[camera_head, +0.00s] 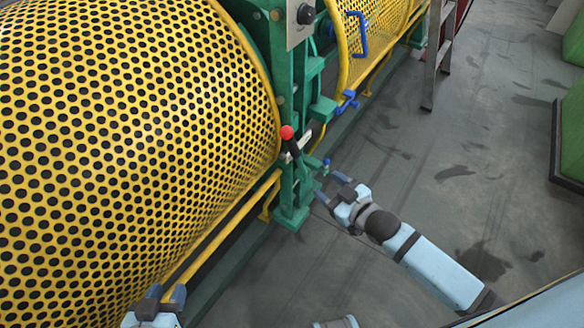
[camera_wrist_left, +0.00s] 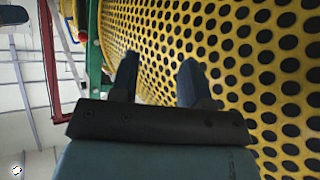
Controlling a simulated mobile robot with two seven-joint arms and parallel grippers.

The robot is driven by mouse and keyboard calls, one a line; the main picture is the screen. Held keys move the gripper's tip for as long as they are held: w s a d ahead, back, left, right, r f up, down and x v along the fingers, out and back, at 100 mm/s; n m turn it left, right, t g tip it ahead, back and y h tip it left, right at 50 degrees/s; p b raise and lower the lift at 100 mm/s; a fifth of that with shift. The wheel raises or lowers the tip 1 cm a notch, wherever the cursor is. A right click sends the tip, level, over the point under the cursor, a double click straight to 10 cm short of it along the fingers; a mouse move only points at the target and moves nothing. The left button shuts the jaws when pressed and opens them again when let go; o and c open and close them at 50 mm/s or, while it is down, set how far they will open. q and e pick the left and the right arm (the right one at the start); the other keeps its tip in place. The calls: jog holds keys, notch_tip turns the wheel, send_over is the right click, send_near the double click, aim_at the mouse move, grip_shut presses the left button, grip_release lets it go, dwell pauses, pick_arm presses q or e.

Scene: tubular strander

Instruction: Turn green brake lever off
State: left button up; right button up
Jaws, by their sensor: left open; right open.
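A lever with a red ball knob (camera_head: 287,132) and a dark shaft stands on the green machine frame (camera_head: 292,190), beside the yellow perforated guard. It is the only brake-like lever I see, and it is not clearly green. My right gripper (camera_head: 329,187) is open and empty, below and to the right of the lever, near the frame post and not touching the knob. My left gripper (camera_head: 166,292) is open at the bottom edge, away from the lever. Its two fingers also show in the left wrist view (camera_wrist_left: 159,78), in front of the yellow guard with nothing between them.
The large yellow perforated guard (camera_head: 120,130) fills the left side. A yellow rail (camera_head: 225,228) runs along its base. A blue handle (camera_head: 357,35) is on the second guard behind. A ladder (camera_head: 436,50) stands at the upper right.

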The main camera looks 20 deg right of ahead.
jog(key=n+t+y+b, duration=0.1)
jog(key=n+b, duration=0.1)
jog(key=b, duration=0.4)
send_near(296, 149)
jog(key=s, duration=0.3)
pick_arm(q)
notch_tip(296, 149, down, 5)
pick_arm(e)
jog(key=shift+y, duration=0.4)
jog(key=b+x, duration=0.1)
jog(key=x, duration=0.3)
jog(key=d+b+x, duration=0.1)
jog(key=x, duration=0.4)
jog(key=b+x, duration=0.1)
jog(key=x, duration=0.3)
jog(key=shift+w+d+f+b, duration=0.1)
jog(key=shift+w+b, duration=0.2)
jog(key=shift+w, duration=0.65)
pick_arm(q)
jog(key=w+d+r+t+h, duration=0.2)
jog(key=d+r+t, duration=0.1)
jog(key=r, duration=0.2)
jog(key=shift+w+d+r+h, duration=0.15)
jog(key=shift+d+r+h, duration=0.05)
jog(key=shift+r+h, duration=0.1)
pick_arm(e)
jog(key=shift+c, duration=0.4)
grip_shut()
